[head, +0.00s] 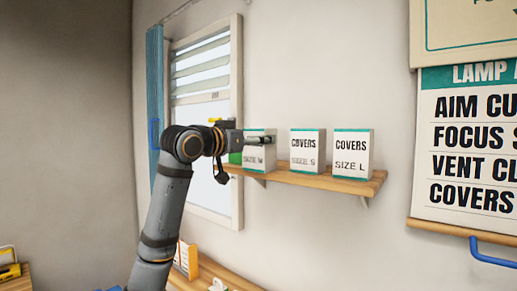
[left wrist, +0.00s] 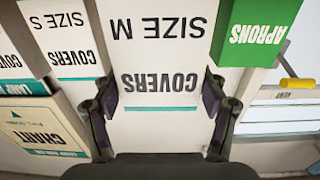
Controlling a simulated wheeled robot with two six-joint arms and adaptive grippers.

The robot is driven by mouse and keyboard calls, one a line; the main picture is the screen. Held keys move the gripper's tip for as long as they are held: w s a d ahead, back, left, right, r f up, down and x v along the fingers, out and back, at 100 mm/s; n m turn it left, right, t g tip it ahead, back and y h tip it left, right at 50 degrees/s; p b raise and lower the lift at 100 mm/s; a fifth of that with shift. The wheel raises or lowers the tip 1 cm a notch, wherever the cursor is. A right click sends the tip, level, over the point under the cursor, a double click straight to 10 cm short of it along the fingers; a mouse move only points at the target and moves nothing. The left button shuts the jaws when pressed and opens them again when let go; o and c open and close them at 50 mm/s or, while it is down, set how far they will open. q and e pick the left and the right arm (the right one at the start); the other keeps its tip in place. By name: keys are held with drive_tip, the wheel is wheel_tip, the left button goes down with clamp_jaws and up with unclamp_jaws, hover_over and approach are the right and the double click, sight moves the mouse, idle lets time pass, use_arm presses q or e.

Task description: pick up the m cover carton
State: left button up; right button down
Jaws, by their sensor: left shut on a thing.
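The M cover carton (head: 261,160) is a white box with teal edges, standing on the wooden shelf at its left part in the head view. My left gripper (head: 258,138) reaches in from the left across its upper part and hides some of it. In the left wrist view the carton (left wrist: 160,52) appears upside down, reading "COVERS SIZE M". There the left gripper (left wrist: 162,100) has one finger on each side of the carton, shut on it. The head view does not clearly show whether the carton touches the shelf. My right gripper is in neither view.
The size S carton (head: 307,151) and size L carton (head: 353,154) stand to the right on the shelf (head: 320,180). A green aprons box (left wrist: 258,35) is beside the M carton. A window (head: 205,120) is left of the shelf. A poster (head: 470,150) hangs at right.

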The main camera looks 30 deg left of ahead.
use_arm(q)
wheel_tip(320, 180, up, 18)
drive_tip(key=p, duration=0.1)
